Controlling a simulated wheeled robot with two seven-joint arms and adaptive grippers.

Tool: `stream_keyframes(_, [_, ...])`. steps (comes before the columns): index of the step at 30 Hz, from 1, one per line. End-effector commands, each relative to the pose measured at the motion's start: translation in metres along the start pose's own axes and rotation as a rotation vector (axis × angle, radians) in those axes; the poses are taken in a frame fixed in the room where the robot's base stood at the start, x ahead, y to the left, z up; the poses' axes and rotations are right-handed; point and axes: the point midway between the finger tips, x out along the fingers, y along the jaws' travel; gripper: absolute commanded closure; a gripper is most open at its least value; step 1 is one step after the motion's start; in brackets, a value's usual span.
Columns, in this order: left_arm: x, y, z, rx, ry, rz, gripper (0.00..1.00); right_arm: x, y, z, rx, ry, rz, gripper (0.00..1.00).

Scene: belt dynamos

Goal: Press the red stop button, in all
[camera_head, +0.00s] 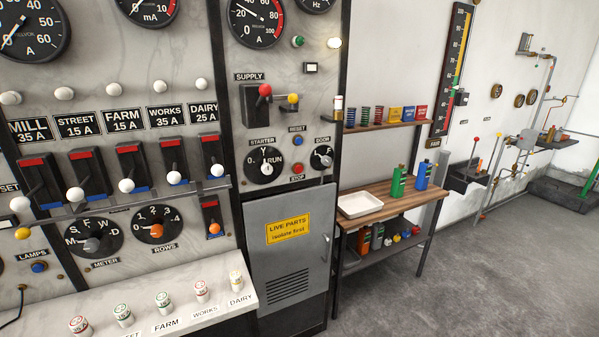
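The red stop button (297,168) sits on the grey switch panel, just above its small STOP label (297,179). It lies between the black STARTER rotary switch (266,164) on its left and the DOOR rotary switch (322,157) on its right. A blue RESET button (297,140) is straight above it. The stop button's face is small, and I cannot tell whether it is pressed in. Nothing covers it. Neither of my grippers shows in the head view.
A red-knobbed SUPPLY lever (264,91) and a yellow-knobbed lever (293,99) jut out above the buttons. A grey cabinet door (290,245) is below. A wooden bench (390,205) with a white tray (360,205) stands to the right. Grey floor (440,290) is clear at the right front.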

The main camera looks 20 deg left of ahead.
Motion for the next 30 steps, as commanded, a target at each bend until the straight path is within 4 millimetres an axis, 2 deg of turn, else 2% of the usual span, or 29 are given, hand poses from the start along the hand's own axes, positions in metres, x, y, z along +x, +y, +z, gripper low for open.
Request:
stream_keyframes(2, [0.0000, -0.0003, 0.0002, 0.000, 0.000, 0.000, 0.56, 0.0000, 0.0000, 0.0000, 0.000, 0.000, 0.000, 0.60])
stream_keyframes(12, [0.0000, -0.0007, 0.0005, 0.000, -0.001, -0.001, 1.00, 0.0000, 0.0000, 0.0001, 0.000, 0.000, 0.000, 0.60])
stream_keyframes(30, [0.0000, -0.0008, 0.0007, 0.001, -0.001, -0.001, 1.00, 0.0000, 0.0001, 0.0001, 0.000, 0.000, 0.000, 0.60])
